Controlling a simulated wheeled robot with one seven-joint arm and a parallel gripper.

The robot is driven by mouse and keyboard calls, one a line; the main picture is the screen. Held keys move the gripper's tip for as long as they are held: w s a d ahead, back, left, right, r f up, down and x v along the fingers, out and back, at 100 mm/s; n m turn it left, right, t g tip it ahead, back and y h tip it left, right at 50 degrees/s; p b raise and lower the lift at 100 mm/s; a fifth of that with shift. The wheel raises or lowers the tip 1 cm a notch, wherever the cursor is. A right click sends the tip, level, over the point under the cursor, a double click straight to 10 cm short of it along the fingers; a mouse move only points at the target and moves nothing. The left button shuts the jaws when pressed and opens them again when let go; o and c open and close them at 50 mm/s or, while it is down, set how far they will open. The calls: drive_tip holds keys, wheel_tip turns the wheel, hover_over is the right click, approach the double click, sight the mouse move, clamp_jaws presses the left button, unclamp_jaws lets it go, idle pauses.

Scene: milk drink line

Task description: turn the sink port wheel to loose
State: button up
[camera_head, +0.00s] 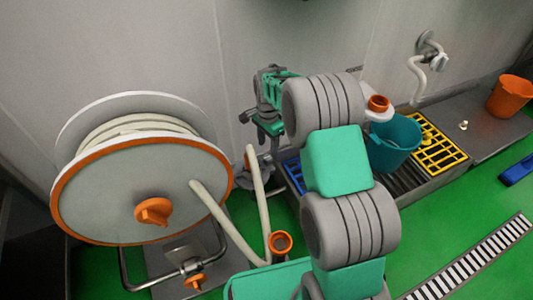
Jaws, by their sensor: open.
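My gripper (263,121) is near the wall at the picture's middle, beyond my arm's large grey joints. Its dark fingers are apart, and I see nothing held between them. Another orange ring-shaped part (378,103) sits on a white fitting to the right of my arm, above the drain sink. No label shows which one is the sink port wheel, and its setting cannot be read. My arm hides part of the sink area.
A large hose reel (100,205) with an orange knob (154,212) fills the left. A teal bucket (395,146), yellow grate (437,152), wall tap (432,62) and orange bucket (511,95) stand right.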

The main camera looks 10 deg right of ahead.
sight(267, 157)
drive_tip(key=f, duration=0.2)
drive_tip(key=f+b, duration=0.2)
drive_tip(key=f, duration=0.1)
drive_tip(key=shift+a+f, duration=0.3)
drive_tip(key=shift+f, duration=0.05)
drive_tip(key=shift+c, duration=0.4)
clamp_jaws()
